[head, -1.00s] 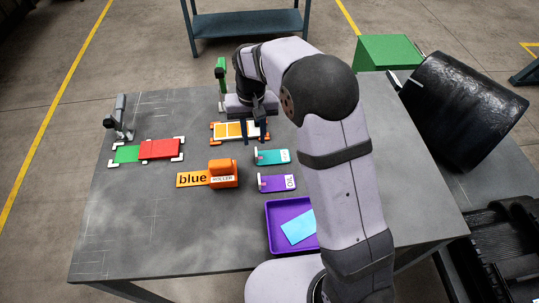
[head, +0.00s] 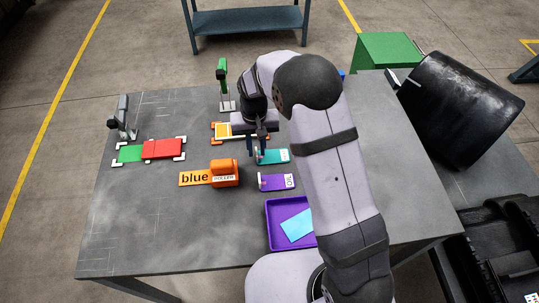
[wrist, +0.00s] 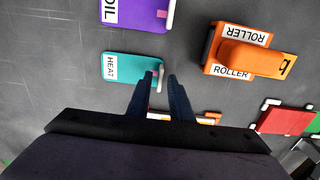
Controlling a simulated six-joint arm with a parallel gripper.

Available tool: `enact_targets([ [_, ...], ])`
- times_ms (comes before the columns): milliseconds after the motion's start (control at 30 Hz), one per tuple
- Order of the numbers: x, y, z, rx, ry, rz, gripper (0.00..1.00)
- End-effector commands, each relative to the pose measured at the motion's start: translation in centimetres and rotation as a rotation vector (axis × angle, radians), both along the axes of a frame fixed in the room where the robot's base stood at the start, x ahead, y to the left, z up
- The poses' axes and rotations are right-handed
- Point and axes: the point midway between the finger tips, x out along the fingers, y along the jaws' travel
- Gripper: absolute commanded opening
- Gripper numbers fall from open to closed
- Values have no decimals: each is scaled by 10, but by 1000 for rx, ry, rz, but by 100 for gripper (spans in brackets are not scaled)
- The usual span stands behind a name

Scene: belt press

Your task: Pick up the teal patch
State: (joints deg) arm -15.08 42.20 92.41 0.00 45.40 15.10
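The teal patch (head: 275,156) is a flat teal piece with a white label and a small upright white tab at its left end. In the wrist view the patch (wrist: 130,67) carries the label HEAT, and its tab stands at its right end. My gripper (head: 259,152) hangs over the tab end in the head view. In the wrist view my gripper (wrist: 159,77) is open, with its two fingertips apart and the tab showing between them. I cannot tell whether the fingers touch it.
A purple OIL piece (head: 276,182) lies just in front of the teal patch. An orange roller (head: 224,173) stands to the left. A purple tray (head: 272,238) holds a light blue sheet. The table's left front is clear.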

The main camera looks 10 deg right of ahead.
Motion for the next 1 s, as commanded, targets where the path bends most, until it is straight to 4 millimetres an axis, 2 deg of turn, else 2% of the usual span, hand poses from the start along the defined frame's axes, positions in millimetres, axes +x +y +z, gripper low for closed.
enact_targets([
  [33,0,0,0,0,0,0,6],
  [67,0,0,0,0,0,0,0],
  [433,0,0,1,0,-1,0,0],
  [567,1,0,8,1,-4,0,0],
  [667,2,0,19,1,-5,0,0],
  [1000,1,0,75,1,-5,0,0],
])
